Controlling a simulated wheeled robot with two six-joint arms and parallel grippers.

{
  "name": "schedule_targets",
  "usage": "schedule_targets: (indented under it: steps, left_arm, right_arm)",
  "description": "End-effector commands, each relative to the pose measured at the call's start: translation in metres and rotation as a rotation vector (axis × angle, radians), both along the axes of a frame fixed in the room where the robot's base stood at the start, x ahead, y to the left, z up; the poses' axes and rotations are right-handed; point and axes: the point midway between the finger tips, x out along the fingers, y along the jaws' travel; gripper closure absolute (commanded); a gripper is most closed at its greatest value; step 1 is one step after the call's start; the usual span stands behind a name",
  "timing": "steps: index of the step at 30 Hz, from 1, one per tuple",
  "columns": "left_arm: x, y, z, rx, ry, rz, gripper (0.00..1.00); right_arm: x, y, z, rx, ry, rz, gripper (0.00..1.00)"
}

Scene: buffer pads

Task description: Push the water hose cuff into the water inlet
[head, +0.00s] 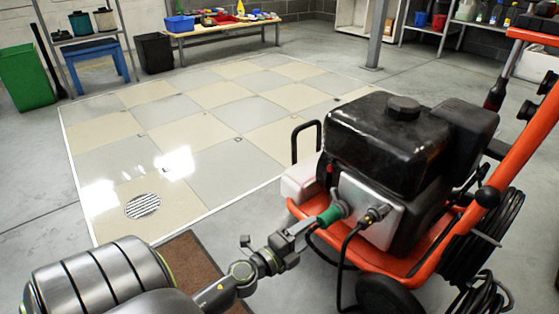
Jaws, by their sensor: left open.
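The green hose cuff (329,216) is at the silver front panel (362,222) of the orange pressure washer, pointing toward a grey round fitting (342,207) that looks like the water inlet. How deep the cuff sits in it I cannot tell from here. My left gripper (309,228) is open, with its fingertips right at the cuff's near end; whether they touch it is too small to see. My right gripper is not in view.
A black hose with a brass fitting (376,214) is on the same panel, close right of the cuff. The black engine tank (402,140) rises above, and an orange frame (515,165) stands right. A brown mat (195,260) lies below my arm. The tiled floor (200,130) behind is clear.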

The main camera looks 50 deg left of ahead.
Motion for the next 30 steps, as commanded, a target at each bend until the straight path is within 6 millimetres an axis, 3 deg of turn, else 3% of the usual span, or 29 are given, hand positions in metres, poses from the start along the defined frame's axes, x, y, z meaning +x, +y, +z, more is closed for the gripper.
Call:
schedule_targets:
  steps: [6, 12, 19, 30]
  left_arm:
    - [-0.045, 0.004, -0.007, 0.001, 0.002, -0.001, 0.36]
    - [-0.073, 0.006, -0.005, 0.002, 0.0, 0.0, 0.36]
    - [-0.088, 0.007, -0.002, -0.001, 0.0, 0.0, 0.36]
    - [-0.09, 0.007, 0.004, -0.002, -0.001, 0.0, 0.36]
  right_arm:
    - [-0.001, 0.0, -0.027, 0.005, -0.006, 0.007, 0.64]
    - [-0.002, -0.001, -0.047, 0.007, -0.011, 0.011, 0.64]
    - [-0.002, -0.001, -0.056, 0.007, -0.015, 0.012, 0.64]
    - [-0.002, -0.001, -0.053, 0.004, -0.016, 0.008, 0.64]
